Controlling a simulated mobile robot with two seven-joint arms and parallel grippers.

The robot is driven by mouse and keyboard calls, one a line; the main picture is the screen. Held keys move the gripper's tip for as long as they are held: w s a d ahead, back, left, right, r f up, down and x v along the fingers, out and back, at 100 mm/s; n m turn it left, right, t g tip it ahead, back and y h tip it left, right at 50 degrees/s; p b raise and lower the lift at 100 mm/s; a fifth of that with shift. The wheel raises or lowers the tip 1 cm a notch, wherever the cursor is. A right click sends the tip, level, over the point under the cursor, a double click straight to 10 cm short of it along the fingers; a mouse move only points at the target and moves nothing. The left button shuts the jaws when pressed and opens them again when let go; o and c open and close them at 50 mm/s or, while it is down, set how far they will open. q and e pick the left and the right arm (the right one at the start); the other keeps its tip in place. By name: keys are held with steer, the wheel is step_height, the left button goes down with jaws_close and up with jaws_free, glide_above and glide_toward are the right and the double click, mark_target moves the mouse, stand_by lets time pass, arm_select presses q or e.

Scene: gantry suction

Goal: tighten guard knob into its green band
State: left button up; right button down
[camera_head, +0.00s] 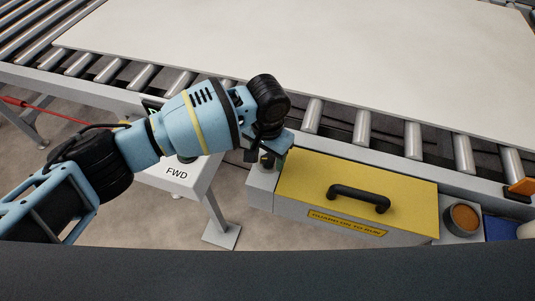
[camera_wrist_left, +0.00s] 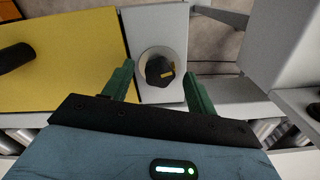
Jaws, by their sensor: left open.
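The black guard knob (camera_wrist_left: 160,71) with a small orange-yellow mark sits on a round pale plate at the end of the yellow guard (camera_wrist_left: 70,60). In the head view the knob (camera_head: 267,160) is mostly hidden by my left wrist. My left gripper (camera_wrist_left: 159,80) is open, with one green finger on each side of the knob and visible gaps between. In the head view my left gripper (camera_head: 272,152) points down at the guard's left end. I cannot make out a green band around the knob. My right gripper is not in view.
The yellow guard carries a black handle (camera_head: 359,198). To its right are a cup with orange-brown contents (camera_head: 462,218) and a blue bin (camera_head: 502,228). A FWD box (camera_head: 178,174) stands left of the guard. A large pale board (camera_head: 330,60) lies on the conveyor rollers behind.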

arm_select(q)
steer(key=shift+f, duration=0.2)
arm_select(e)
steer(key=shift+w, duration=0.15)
arm_select(q)
steer(key=c, duration=1)
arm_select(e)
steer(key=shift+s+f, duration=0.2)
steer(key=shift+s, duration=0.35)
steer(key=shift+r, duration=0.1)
arm_select(q)
steer(key=shift+r+m+p, duration=0.15)
steer(key=shift+m+p, duration=0.4)
steer(key=shift+m, duration=0.65)
steer(key=shift+w+m+p, duration=0.1)
steer(key=shift+m+p, duration=0.35)
steer(key=shift+m, duration=1.35)
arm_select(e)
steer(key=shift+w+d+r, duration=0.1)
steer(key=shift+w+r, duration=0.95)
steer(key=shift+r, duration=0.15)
